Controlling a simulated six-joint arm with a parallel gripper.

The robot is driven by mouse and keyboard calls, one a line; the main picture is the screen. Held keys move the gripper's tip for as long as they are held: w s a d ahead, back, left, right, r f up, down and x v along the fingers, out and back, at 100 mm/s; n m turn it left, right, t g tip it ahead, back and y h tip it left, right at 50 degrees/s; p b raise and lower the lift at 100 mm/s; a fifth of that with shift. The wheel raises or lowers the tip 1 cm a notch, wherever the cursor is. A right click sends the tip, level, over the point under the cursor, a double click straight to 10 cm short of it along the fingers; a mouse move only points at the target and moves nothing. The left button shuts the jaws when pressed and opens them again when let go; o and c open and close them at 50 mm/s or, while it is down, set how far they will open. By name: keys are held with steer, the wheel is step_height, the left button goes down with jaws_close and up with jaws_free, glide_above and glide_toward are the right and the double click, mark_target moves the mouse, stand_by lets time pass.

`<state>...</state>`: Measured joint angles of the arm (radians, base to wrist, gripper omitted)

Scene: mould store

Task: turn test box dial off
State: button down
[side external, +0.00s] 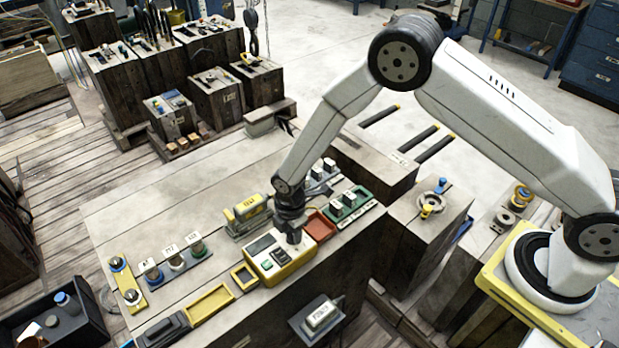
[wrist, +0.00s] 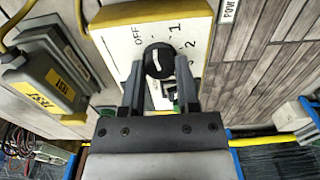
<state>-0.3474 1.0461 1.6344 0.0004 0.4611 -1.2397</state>
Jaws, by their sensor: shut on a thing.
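The test box (side external: 262,268) is a cream and yellow box on the wooden bench, with its panel also filling the top of the wrist view (wrist: 115,40). Its black dial (wrist: 158,60) has a white line and stands among the printed marks OFF, 1 and 2. The line looks slanted, with its upper end toward the OFF side, but its exact setting is hard to read. My gripper (wrist: 158,88) is shut on the dial, one finger on each side. In the side view my gripper (side external: 292,232) points down at the box and hides the dial.
A red tray (side external: 320,228) and a green tray (side external: 354,212) lie close beside my gripper. An empty yellow tray (side external: 209,304) sits in front. The bench's back left is clear.

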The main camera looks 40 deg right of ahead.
mark_target(292, 235)
steer(key=shift+c, duration=1.6)
jaws_free()
steer(key=shift+r, duration=0.15)
steer(key=shift+r, duration=3.8)
